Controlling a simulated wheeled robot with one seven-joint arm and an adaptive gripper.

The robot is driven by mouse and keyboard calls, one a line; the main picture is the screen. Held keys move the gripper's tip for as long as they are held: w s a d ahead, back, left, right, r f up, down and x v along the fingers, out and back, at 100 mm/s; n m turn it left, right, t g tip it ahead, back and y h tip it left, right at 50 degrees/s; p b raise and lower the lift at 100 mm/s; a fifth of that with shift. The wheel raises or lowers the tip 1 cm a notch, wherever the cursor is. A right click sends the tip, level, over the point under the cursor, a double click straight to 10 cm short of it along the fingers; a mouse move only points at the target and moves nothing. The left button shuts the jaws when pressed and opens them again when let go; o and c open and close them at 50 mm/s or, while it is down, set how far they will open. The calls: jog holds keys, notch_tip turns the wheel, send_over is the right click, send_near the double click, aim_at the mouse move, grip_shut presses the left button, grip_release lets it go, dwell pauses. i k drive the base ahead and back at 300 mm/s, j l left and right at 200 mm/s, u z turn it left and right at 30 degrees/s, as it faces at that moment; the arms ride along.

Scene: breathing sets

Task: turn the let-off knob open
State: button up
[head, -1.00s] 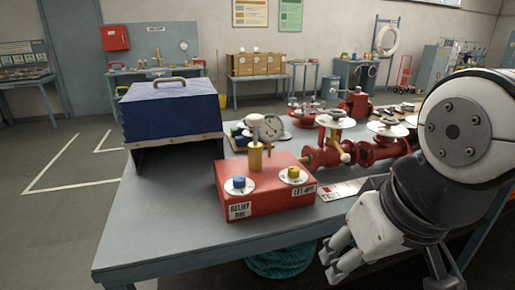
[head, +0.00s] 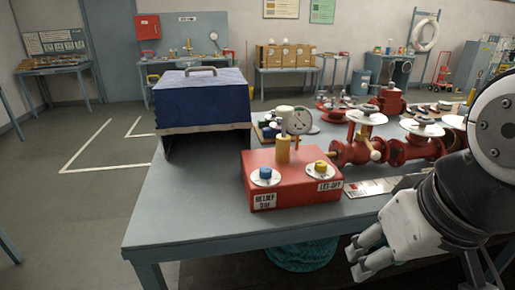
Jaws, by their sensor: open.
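The let-off knob (head: 321,166) is yellow and sits on a white disc at the right of the red box's top. The "LET-OFF" label (head: 330,185) is on the box front below it. The red box (head: 292,190) stands on the grey table. A blue knob (head: 265,173) sits on its left side above a second label. A brass post (head: 283,150) and a dial gauge (head: 298,121) rise behind the knobs. My gripper (head: 357,262) is open and empty at the lower right, in front of the table edge, below and right of the let-off knob and apart from it.
A blue-covered case (head: 203,103) stands left of the red box. Red pipework with valves (head: 380,150) runs right from the box. A card (head: 370,187) lies on the table right of the box. The table's front left (head: 190,215) is clear.

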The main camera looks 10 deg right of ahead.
aim_at(321, 166)
jog(key=i+j+z, duration=0.2)
jog(key=i, duration=0.25)
jog(key=i+j+z, duration=0.25)
jog(key=i+j, duration=0.1)
jog(key=i, duration=0.05)
